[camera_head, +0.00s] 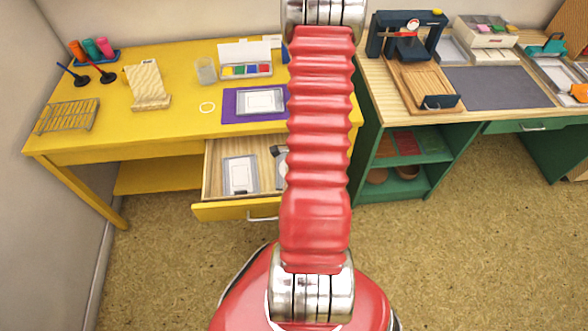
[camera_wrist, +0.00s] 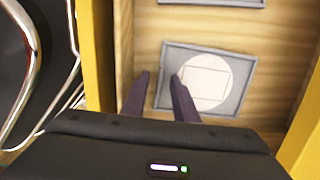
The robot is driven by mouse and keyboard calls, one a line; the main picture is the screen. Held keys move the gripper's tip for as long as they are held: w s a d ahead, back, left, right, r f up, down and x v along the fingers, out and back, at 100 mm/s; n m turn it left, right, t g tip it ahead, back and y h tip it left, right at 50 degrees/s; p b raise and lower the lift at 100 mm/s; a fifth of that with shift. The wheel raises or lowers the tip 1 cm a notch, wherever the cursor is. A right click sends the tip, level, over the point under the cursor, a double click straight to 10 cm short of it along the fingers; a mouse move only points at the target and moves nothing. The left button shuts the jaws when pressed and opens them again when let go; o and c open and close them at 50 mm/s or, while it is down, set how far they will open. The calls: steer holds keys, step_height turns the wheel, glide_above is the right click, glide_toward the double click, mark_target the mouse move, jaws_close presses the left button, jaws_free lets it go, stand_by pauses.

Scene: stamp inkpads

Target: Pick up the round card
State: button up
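The round card (camera_wrist: 220,82) is white, with a thin rectangle outline on it. In the wrist view it lies in a flat grey tray (camera_wrist: 166,72) on the wooden floor of the open drawer. My gripper (camera_wrist: 160,76) is open and empty. In the head view my red arm hides my gripper and part of the drawer (camera_head: 213,167).
The yellow desk (camera_head: 155,120) above holds a purple mat (camera_head: 229,110), a paint set (camera_head: 245,59) and a wire rack (camera_head: 68,116). A green workbench (camera_head: 365,130) stands at the right.

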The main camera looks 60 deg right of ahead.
steer(key=shift+c, duration=0.4)
jaws_close()
steer(key=shift+r, duration=0.15)
step_height(320, 180, up, 18)
stand_by(0.9)
stand_by(0.5)
